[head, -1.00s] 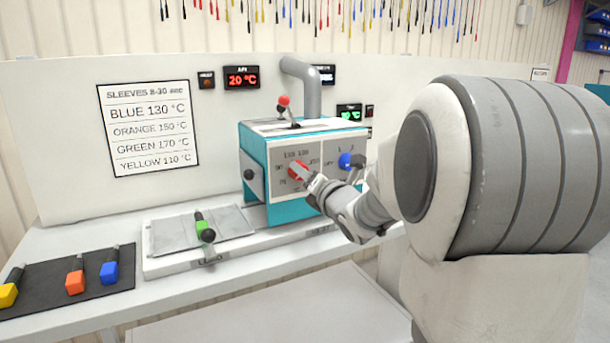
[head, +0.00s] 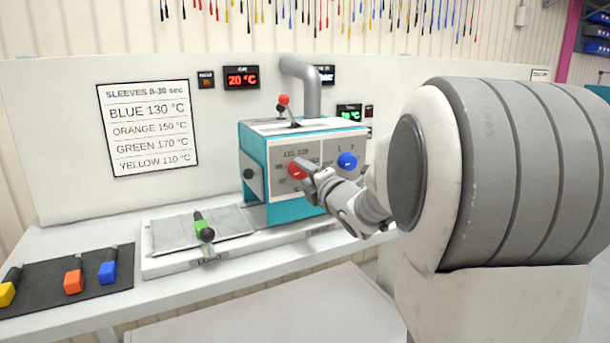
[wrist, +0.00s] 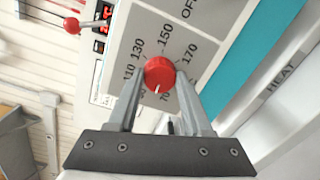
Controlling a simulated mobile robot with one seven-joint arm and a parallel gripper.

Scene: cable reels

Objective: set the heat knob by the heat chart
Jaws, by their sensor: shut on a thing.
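The red heat knob (head: 297,170) is on the front of the teal machine (head: 283,205). In the wrist view the knob (wrist: 158,72) sits between the two fingers of my gripper (wrist: 160,80), which is shut on it. Its white mark is at the lower edge, on the side of the 70 and 90 marks; the exact setting is unclear. The dial also shows 110, 130, 150 and 170. The heat chart (head: 148,128) reads blue 130, orange 150, green 170, yellow 110 °C. A green-sleeved piece (head: 203,231) lies on the load tray (head: 170,234).
A blue knob (head: 347,160) is right of the red one. A red-tipped lever (head: 284,100) stands on top. A display (head: 241,77) reads 20 °C. Blue, orange and yellow pieces lie on a dark mat (head: 45,285) at the left.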

